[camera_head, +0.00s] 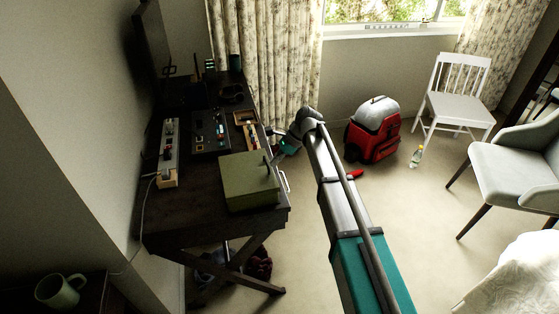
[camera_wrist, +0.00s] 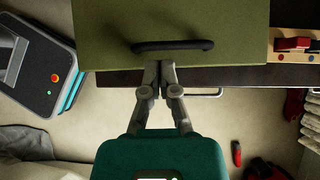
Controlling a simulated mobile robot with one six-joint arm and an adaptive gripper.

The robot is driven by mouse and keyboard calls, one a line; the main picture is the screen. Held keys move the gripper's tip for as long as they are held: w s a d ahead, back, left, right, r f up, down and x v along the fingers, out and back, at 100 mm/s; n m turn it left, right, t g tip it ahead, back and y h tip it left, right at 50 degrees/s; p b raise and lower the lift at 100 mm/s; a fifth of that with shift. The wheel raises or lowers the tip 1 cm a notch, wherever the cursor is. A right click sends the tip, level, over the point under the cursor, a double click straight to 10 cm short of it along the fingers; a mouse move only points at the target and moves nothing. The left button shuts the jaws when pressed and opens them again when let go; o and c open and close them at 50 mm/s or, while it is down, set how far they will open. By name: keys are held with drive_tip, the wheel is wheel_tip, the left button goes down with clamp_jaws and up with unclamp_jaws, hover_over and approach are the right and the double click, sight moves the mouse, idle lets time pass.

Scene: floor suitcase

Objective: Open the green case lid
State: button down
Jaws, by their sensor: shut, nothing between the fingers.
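The green case (camera_head: 247,180) sits on the near end of the dark desk, its flat lid down. In the wrist view the case (camera_wrist: 215,20) fills the top of the picture, with a black handle (camera_wrist: 173,46) along its near side. My gripper (camera_head: 270,161) reaches in over the case's right side. In the wrist view my gripper (camera_wrist: 159,66) has its fingers together, empty, with the tips just below the handle's middle. I cannot tell whether the tips touch the handle or the case.
The dark desk (camera_head: 195,215) also bears a power strip (camera_head: 168,153), a black panel (camera_head: 209,132) and a wooden tray (camera_head: 246,118). A red and grey backpack (camera_head: 374,130), a bottle (camera_head: 416,156) and a white chair (camera_head: 459,95) stand on the floor. Open floor lies right of the desk.

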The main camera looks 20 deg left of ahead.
drive_tip(key=shift+s+a+f+b, duration=0.25)
drive_tip(key=shift+a+f+b, duration=0.1)
drive_tip(key=shift+f, duration=0.2)
drive_tip(key=shift+a+r, duration=0.1)
